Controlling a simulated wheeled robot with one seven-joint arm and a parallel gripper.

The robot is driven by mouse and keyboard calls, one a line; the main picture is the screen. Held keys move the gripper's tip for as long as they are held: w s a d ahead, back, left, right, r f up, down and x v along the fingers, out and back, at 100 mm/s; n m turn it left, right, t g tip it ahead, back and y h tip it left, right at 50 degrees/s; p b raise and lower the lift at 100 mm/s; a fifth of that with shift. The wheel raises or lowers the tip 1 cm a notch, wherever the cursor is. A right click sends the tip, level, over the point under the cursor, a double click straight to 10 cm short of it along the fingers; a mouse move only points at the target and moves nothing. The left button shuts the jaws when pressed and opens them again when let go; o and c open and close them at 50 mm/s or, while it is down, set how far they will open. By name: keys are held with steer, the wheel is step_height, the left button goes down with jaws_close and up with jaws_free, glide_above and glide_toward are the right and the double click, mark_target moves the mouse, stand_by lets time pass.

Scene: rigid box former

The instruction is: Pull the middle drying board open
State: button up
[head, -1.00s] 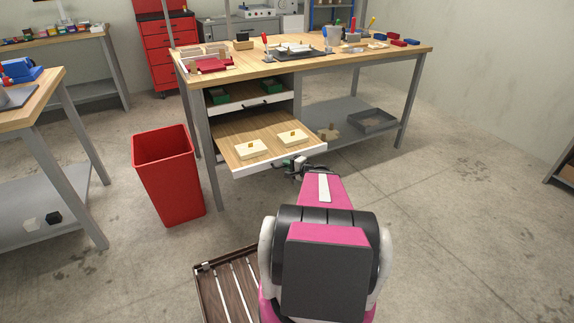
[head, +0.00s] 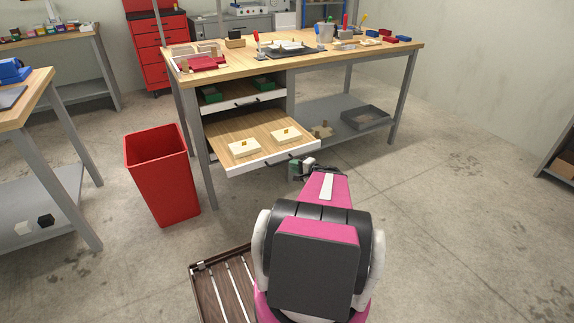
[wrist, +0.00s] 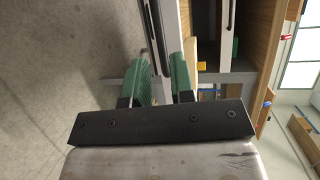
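A wooden drying board (head: 222,132) with a white front (head: 262,166) stands far out from under the bench, carrying two cream pieces with yellow knobs. Its dark handle also shows in the wrist view (wrist: 155,22). Another board (head: 238,105) with green pieces sits above it, pushed further in. Any board below is hidden. My gripper (head: 302,166) is just in front of the pulled-out board's front, near its right end. In the wrist view its green fingers (wrist: 166,78) are apart, with the white front's edge beyond the gap. They appear clear of the handle; contact is hard to judge.
A red bin (head: 162,178) stands left of the pulled-out board. The bench top (head: 350,58) holds tools and trays above. A lower grey shelf (head: 340,128) with a dark tray is to the right. The floor to the right of my arm is clear.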

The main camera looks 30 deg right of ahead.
steer(key=shift+v, duration=1.65)
steer(key=a+n+g+h, duration=0.6)
steer(key=a+n+g, duration=0.8)
steer(key=a, duration=1.5)
steer(key=shift+s+h, duration=0.3)
steer(key=shift+s, duration=0.2)
